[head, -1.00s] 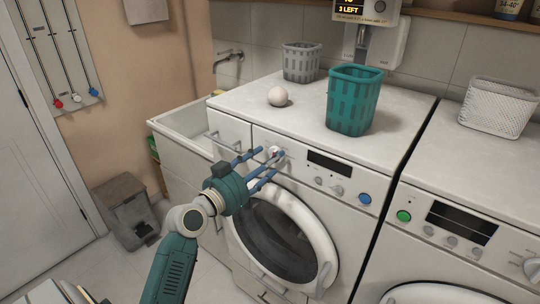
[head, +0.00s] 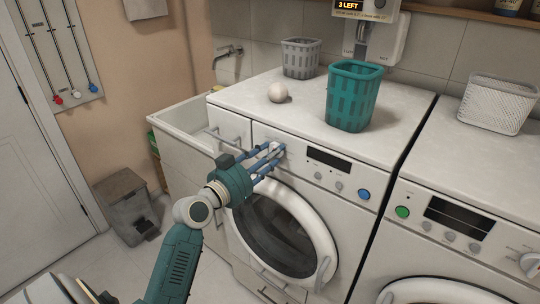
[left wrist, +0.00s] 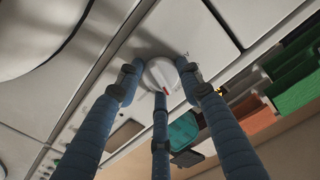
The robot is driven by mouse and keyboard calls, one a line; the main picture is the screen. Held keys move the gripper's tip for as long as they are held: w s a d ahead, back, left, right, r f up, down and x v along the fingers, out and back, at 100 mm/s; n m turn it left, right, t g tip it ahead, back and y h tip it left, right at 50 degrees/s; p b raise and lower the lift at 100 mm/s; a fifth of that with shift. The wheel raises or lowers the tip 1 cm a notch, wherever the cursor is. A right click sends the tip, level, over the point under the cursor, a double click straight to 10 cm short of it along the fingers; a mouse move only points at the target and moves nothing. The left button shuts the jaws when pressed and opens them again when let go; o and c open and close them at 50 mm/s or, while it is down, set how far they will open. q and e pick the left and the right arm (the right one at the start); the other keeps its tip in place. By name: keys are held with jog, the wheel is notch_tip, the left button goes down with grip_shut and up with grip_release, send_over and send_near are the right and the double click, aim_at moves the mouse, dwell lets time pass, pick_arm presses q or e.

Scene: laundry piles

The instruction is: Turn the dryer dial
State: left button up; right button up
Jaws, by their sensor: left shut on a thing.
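The dryer dial (left wrist: 160,74) is a round white knob with a small red mark, on the front panel of the left machine. My left gripper (head: 277,152) has its blue fingers around the dial, and in the head view they hide most of it. In the left wrist view the fingers (left wrist: 158,85) close in on the dial from several sides. The gripper is shut on the dial. The dryer (head: 226,101) is white, with a round door below the panel. My right gripper is not in view.
A teal basket (head: 352,97), a grey basket (head: 300,60) and a white ball (head: 278,93) stand on the dryer's top. A second machine (head: 437,165) with a white basket (head: 497,103) is at right. A grey bin (head: 126,205) stands on the floor at left.

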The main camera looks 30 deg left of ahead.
pick_arm(q)
jog(key=n, duration=0.3)
jog(key=shift+f, duration=0.4)
jog(key=shift+d, duration=0.1)
jog(key=o, duration=1.1)
jog(key=shift+o, duration=0.4)
jog(key=s+a, duration=0.1)
jog(key=s, duration=1.1)
jog(key=shift+w, duration=0.1)
